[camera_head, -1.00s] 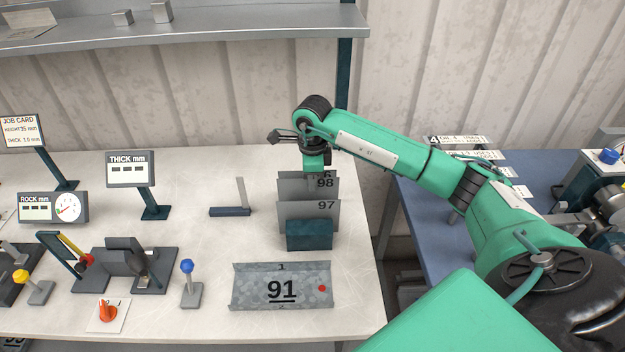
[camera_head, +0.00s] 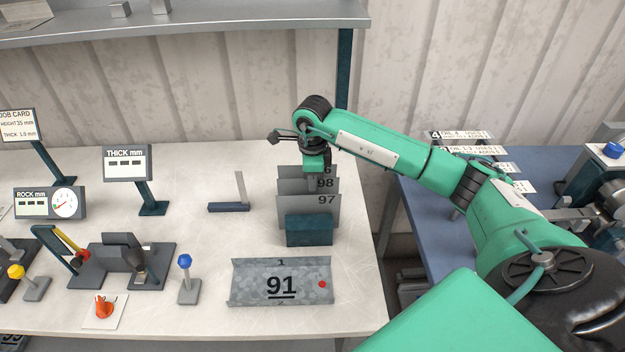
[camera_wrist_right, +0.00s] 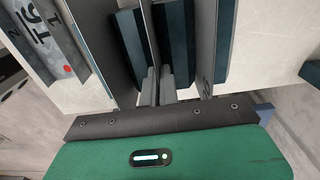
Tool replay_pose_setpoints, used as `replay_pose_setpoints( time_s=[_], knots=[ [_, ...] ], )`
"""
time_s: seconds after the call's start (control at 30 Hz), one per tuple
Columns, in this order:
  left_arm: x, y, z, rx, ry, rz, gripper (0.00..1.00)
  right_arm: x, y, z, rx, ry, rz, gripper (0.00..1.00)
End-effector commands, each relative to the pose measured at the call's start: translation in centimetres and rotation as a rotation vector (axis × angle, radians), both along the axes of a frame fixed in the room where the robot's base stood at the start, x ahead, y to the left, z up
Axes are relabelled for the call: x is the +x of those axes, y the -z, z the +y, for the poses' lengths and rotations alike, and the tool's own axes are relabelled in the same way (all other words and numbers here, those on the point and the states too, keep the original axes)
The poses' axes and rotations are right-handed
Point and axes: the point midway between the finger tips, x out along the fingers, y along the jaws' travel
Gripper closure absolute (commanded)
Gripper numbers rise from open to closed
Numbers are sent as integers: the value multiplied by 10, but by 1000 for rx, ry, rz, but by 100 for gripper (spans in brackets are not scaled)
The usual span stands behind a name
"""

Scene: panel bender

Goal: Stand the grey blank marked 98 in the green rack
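The grey blank marked 98 (camera_head: 325,185) is upright at the green rack (camera_head: 309,231), behind the blank marked 97 (camera_head: 325,206) and in front of another whose number partly shows, ending in 6 (camera_head: 327,171). My right gripper (camera_head: 314,184) points down at the top edge of the 98 blank. In the right wrist view the fingers (camera_wrist_right: 161,88) are close together around the edge of a thin grey plate (camera_wrist_right: 148,45), which stands between dark rack blocks (camera_wrist_right: 174,40). Whether its lower edge touches the rack floor is hidden. My left gripper is not in view.
A grey tray-shaped part marked 91 (camera_head: 281,284) lies in front of the rack. A small dark stand with an upright strip (camera_head: 229,207) is to the rack's left. Gauges, levers and a bender stand further left. The blue table (camera_head: 408,222) is to the right.

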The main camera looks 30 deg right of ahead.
Motion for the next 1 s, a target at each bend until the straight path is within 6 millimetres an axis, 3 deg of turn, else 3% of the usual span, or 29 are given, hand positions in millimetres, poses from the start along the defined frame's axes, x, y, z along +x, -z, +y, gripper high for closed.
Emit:
replay_pose_setpoints(
  time_s=[0.17, 0.3, 0.67, 0.83, 1.0],
  knots=[
    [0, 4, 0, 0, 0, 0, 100, 0, 4, 0, 0, 0, 0, 100],
    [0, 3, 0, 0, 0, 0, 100, 0, 3, 0, 0, 0, 0, 72],
    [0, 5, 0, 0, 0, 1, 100, 0, 0, 0, -1, 0, -1, 72],
    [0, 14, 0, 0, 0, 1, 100, 1, -20, 0, -1, 1, -5, 72],
    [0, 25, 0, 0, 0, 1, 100, 1, -56, 0, 0, 0, -8, 72]
  ],
)
